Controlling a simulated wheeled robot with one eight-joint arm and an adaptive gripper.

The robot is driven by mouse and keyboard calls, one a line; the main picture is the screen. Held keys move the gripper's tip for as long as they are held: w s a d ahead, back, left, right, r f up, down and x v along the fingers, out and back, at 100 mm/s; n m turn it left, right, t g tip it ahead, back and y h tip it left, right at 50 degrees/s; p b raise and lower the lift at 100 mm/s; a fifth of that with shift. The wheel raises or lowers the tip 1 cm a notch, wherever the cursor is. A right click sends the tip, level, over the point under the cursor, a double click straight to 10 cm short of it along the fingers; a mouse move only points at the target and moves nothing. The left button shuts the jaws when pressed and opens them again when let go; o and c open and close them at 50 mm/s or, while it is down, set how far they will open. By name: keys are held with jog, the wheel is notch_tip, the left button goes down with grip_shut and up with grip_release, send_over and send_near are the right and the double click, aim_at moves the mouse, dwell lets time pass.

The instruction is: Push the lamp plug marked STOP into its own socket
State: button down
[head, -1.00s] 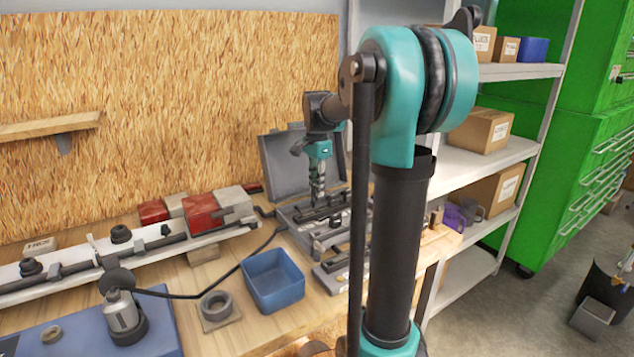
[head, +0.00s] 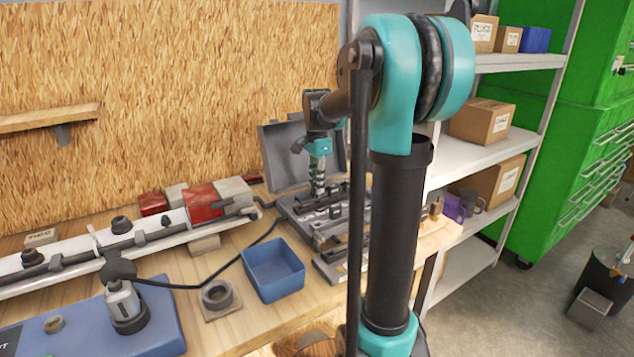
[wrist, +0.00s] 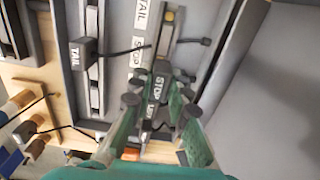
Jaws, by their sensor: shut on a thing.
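My gripper (wrist: 160,92) reaches down into the open grey case in the wrist view, its green fingers closed around a dark plug marked STOP (wrist: 162,77). In the head view my gripper (head: 317,186) hangs over the case, and the plug is too small to make out. White STOP labels (wrist: 138,52) and TAIL labels (wrist: 140,14) lie along a light strip beside the plug. A socket for the plug cannot be told apart; the fingers hide part of the area. Whether the plug touches anything below is unclear.
A dark block marked TAIL (wrist: 83,53) with a cable sits left of the plug in the wrist view. The case lid (head: 288,155) stands open behind. A blue bin (head: 274,272) and a grey ring fitting (head: 217,298) stand on the bench in front.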

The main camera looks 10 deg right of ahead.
jog(key=shift+f, duration=0.2)
jog(key=shift+f, duration=0.4)
jog(key=shift+f, duration=0.15)
dwell(0.4)
jog(key=shift+f, duration=0.45)
jog(key=shift+f, duration=0.5)
dwell(0.5)
jog(key=c, duration=1)
grip_release()
jog(key=shift+r, duration=0.15)
jog(key=shift+r, duration=3.4)
